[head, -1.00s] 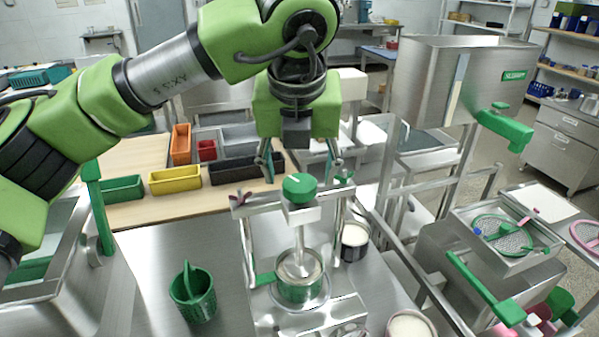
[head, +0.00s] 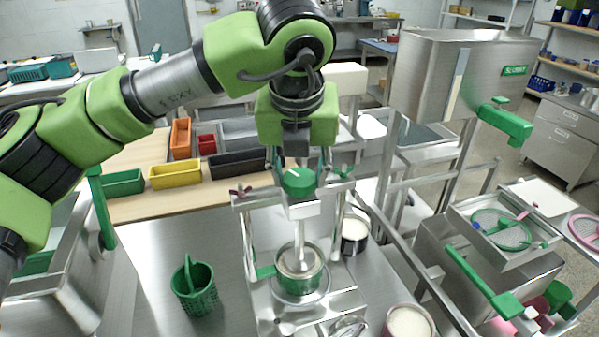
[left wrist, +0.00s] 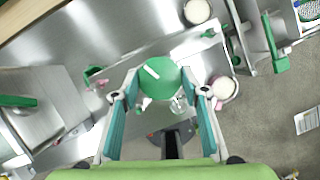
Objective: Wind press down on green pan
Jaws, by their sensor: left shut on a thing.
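The press stands on the steel table, with a metal frame (head: 246,240) and a round green knob (head: 299,182) with a white mark on top. The knob also shows in the left wrist view (left wrist: 157,77). Below it a metal post runs down into the green pan (head: 300,284), which sits on the press base. My left gripper (head: 299,174) points down at the top of the press and is shut on the knob, with one finger on each side. The exact finger contact is partly hidden. My right gripper is not in view.
A green basket (head: 195,290) stands left of the press. A cup of pale content (head: 355,234) stands right behind it, and another (head: 408,322) at the front right. Coloured bins, including a yellow one (head: 175,176), line the wooden table behind. Steel machines flank both sides.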

